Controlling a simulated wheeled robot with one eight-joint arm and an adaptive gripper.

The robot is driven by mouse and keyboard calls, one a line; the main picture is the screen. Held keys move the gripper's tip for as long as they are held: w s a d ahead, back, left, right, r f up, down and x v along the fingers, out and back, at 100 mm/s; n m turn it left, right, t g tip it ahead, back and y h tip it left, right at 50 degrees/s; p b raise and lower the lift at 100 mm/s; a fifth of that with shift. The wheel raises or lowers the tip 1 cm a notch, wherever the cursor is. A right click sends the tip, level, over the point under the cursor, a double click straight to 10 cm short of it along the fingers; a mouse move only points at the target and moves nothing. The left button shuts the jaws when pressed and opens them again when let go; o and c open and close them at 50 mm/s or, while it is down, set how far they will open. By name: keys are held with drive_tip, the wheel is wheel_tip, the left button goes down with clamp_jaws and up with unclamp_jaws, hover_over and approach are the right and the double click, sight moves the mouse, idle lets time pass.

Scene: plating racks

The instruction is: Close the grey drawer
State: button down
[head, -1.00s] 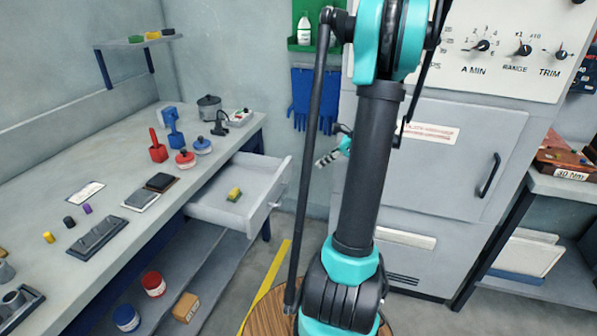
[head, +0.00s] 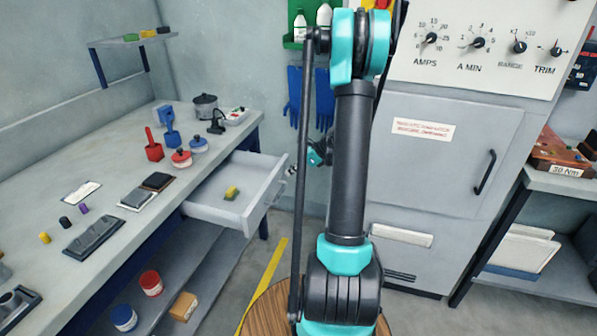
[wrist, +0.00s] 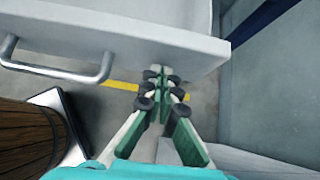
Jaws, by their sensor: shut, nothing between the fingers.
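The grey drawer (head: 202,211) stands pulled out from under the workbench in the head view, with a small yellow and dark block (head: 231,193) inside. In the wrist view its pale front (wrist: 150,37) spans the top, and its metal bar handle (wrist: 92,75) is at left. My gripper (wrist: 162,74) is shut and empty, its fingertips close to the drawer front, to the right of the handle. I cannot tell if they touch it.
The workbench (head: 105,172) carries tools, pots and small parts. A lower shelf (head: 170,285) holds jars and a box. A large grey cabinet (head: 440,150) stands behind my arm. A wooden round top (head: 265,312) is in front. Floor with a yellow stripe (head: 268,268) lies between.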

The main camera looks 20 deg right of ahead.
drive_tip(key=shift+w+a, duration=0.1)
idle(0.3)
hover_over(234, 170)
drive_tip(key=d, duration=0.1)
drive_tip(key=shift+s, duration=0.2)
drive_tip(key=shift+w+a+r, duration=0.1)
drive_tip(key=shift+w+a, duration=0.25)
drive_tip(key=shift+a, duration=0.15)
